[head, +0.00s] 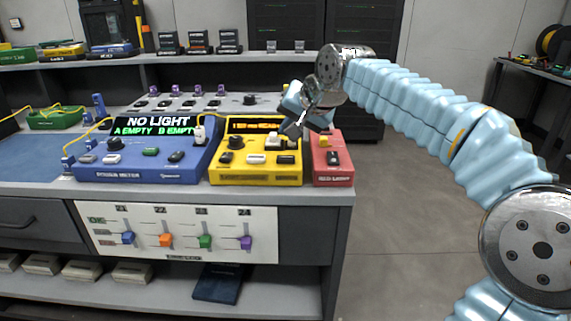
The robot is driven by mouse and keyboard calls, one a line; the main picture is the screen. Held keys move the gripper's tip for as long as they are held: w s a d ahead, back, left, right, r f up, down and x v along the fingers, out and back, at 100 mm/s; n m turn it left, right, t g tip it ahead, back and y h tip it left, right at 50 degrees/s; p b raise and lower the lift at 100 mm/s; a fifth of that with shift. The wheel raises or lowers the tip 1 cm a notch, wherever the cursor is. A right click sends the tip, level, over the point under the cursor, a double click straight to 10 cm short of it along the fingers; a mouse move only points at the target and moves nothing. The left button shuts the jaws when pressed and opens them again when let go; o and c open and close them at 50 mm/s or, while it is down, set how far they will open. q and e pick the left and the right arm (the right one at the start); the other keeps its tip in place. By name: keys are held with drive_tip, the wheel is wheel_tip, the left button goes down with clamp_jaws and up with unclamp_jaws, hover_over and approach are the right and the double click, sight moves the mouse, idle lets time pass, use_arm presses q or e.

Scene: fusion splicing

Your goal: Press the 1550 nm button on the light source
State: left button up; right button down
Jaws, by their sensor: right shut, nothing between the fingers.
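The light source is most likely the yellow box (256,176) on the bench, with a small lit display (254,125) that is partly hidden by my gripper. Its front panel has a black knob (235,143) and a row of buttons: a dark one at left, a white one (256,159) in the middle, a dark one (286,160) at right. Their labels are too small to read. My right gripper (293,131) is shut and empty, tips pointing down over the right part of the yellow box. I cannot tell whether it touches anything. My left gripper is out of view.
A blue power meter (140,176) reading NO LIGHT stands left of the yellow box. A red box (333,176) stands close on its right at the bench end. A white panel (180,250) with coloured sliders hangs below. Open floor lies to the right.

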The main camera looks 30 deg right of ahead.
sight(289, 159)
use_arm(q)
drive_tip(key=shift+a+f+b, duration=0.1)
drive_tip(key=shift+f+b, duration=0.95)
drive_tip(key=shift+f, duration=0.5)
use_arm(e)
drive_tip(key=shift+f, duration=1.85)
use_arm(q)
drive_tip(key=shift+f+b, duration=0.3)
drive_tip(key=shift+b, duration=0.05)
use_arm(e)
drive_tip(key=shift+f, duration=0.4)
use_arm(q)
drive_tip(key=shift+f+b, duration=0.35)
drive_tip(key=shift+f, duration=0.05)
use_arm(e)
drive_tip(key=shift+f, duration=0.5)
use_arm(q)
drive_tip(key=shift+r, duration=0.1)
use_arm(e)
drive_tip(key=shift+r, duration=0.1)
use_arm(q)
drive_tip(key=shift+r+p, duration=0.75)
drive_tip(key=shift+p, duration=0.05)
use_arm(e)
drive_tip(key=shift+r, duration=0.8)
